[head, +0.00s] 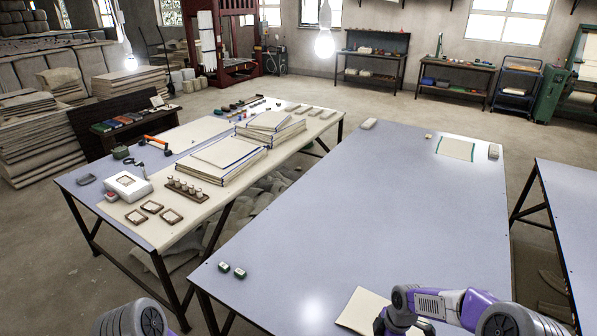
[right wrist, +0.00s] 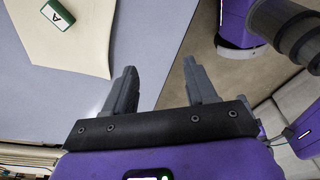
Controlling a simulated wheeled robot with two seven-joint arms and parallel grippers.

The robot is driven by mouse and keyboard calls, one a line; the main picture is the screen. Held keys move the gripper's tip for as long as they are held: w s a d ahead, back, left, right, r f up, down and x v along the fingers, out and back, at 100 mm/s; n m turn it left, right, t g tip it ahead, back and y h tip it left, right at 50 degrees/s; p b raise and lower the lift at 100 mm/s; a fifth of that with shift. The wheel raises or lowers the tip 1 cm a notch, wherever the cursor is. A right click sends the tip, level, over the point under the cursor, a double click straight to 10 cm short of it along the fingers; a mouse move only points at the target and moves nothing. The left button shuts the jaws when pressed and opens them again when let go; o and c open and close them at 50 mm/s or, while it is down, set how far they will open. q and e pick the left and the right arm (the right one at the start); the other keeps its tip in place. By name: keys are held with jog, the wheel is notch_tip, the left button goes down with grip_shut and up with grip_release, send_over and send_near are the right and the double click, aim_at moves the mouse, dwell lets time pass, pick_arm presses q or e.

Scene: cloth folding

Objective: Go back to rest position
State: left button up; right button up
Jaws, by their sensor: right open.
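My right gripper (head: 388,325) is low at the front edge of the blue-grey table (head: 370,200), beside a cream cloth (head: 358,309). In the right wrist view its two fingers (right wrist: 160,88) are spread apart with nothing between them. The cream cloth (right wrist: 90,35) lies flat there, with a green and white block marked A (right wrist: 57,15) on it. My arm hides part of the cloth in the head view. Only a link of my left arm shows at the bottom left of the head view; its gripper is out of view.
Two small green and white blocks (head: 231,270) sit near the table's left edge. A green-edged cloth (head: 456,148) lies at the far end between small blocks. The table's middle is clear. A second table (head: 85,205) with stacked cloths and tools stands left, another table (head: 575,215) right.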

jog(key=s+a+f+m+y+b, duration=0.1)
jog(key=s+a+f+m+b, duration=0.2)
jog(key=s+a+f+m, duration=0.3)
jog(key=s+a+f+m+y+b, duration=0.1)
jog(key=s+a+f+m+b, duration=0.3)
jog(key=s+f+m, duration=0.9)
jog(key=s+a+f, duration=0.2)
jog(key=a, duration=0.1)
jog(key=shift+a+f+m+t, duration=0.15)
jog(key=shift+f+m+t, duration=0.15)
jog(key=shift+c, duration=0.3)
